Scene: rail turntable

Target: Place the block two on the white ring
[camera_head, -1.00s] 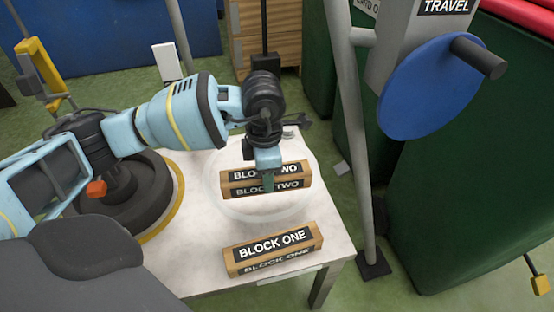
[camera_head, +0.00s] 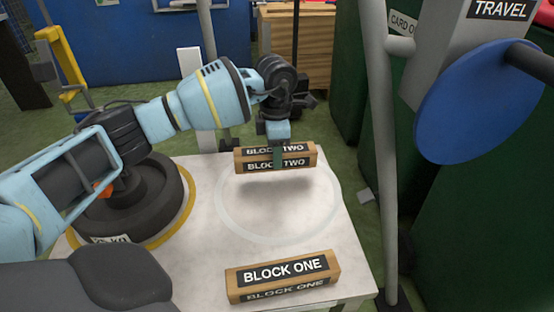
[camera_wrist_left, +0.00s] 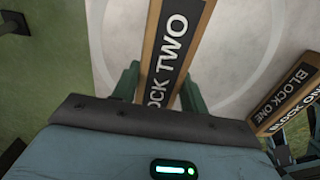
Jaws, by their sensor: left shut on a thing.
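Block two (camera_head: 300,164) is a wooden block with black label plates reading BLOCK TWO. My left gripper (camera_head: 278,160) is shut on it near its middle and holds it level above the table, with a shadow below. In the left wrist view, block two (camera_wrist_left: 172,55) stands between the two green fingers (camera_wrist_left: 158,88). The white ring (camera_head: 232,226) is a faint circle on the pale table top; block two is above its far part. The ring also shows in the left wrist view (camera_wrist_left: 103,60).
Block one (camera_head: 283,277) lies at the table's near edge, in front of the ring. A dark round base with a yellow rim (camera_head: 180,222) stands at left. A grey post (camera_head: 378,150) and a blue disc (camera_head: 475,105) are at right. The table (camera_head: 210,275) is otherwise mostly clear.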

